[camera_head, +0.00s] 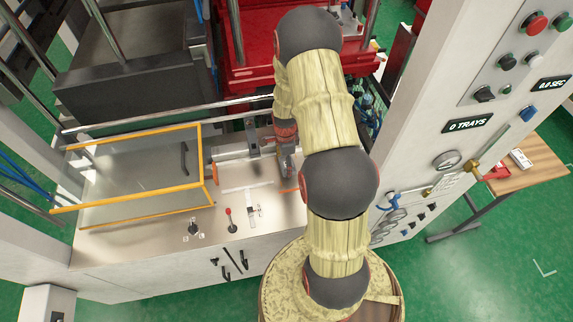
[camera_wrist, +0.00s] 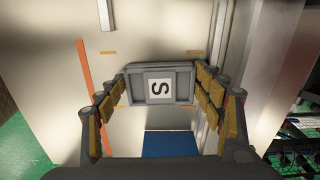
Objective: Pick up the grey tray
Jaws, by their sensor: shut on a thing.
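The grey tray (camera_wrist: 170,70) is a small rectangular piece with a white label marked "S", in the middle of the wrist view. My gripper (camera_wrist: 162,82) is shut on it, with finger pads against its left and right sides. In the head view my gripper (camera_head: 286,148) is over the pale metal worktop, close under my arm. The tray cannot be made out clearly there. I cannot tell whether the tray touches the surface beneath it.
A clear guard with an orange frame (camera_head: 201,165) stands left of my gripper. A small lever (camera_head: 231,222) is on the worktop (camera_head: 120,246) in front. A white control cabinet (camera_head: 432,90) rises at right, reading "0 TRAYS". Red machinery (camera_head: 255,45) stands behind. A blue patch (camera_wrist: 170,144) shows below the tray.

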